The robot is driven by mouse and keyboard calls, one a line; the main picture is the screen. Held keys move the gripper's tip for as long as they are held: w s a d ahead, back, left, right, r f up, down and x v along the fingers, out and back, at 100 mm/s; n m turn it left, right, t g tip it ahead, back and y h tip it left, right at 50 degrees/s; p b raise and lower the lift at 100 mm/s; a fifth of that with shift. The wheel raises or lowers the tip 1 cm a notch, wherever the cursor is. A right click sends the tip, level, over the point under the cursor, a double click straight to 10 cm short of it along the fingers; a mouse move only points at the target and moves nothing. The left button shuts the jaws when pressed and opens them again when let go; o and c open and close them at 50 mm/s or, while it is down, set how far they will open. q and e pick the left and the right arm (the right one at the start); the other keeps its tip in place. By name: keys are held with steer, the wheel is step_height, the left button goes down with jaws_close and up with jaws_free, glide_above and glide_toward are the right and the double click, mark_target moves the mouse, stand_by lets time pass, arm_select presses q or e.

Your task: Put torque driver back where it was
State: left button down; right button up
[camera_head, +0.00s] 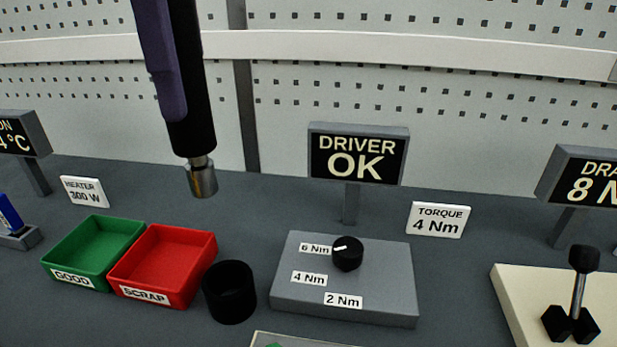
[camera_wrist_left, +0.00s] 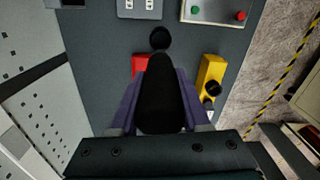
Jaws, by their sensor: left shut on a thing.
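The torque driver (camera_head: 193,125) is a black cylinder with a metal socket tip that points down. It hangs in the air, slightly tilted in the head view, and shows large in the left wrist view (camera_wrist_left: 160,92). My left gripper (camera_head: 178,100), with purple fingers, is shut on its body; both fingers flank it in the left wrist view (camera_wrist_left: 160,112). A round black cup (camera_head: 229,292) stands on the bench right of the red tray, apart from the driver tip, which appears above and left of it. The cup also shows in the left wrist view (camera_wrist_left: 160,37). My right gripper is not seen.
Left of the cup are the red SCRAP tray (camera_head: 165,265) and green GOOD tray (camera_head: 92,250). Right of it is a grey dial box (camera_head: 345,285), its knob toward 6 Nm. Behind stand a DRIVER OK sign (camera_head: 358,155) and a TORQUE 4 Nm card (camera_head: 438,220).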

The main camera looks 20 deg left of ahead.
mark_target(207, 192)
arm_select(q)
step_height(207, 192, down, 13)
steer(key=shift+r+b, duration=0.1)
steer(key=shift+b, duration=0.3)
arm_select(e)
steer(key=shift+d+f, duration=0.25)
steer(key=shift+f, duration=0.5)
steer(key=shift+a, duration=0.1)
arm_select(q)
step_height(207, 192, down, 5)
steer(key=shift+r, duration=0.1)
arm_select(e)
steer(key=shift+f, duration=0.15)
arm_select(q)
steer(key=c, duration=0.8)
jaws_free()
steer(key=shift+f+b, duration=0.3)
steer(key=shift+c, duration=0.2)
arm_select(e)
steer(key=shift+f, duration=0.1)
arm_select(q)
steer(key=o, duration=0.5)
steer(key=shift+r, duration=0.1)
steer(key=shift+c, duration=0.2)
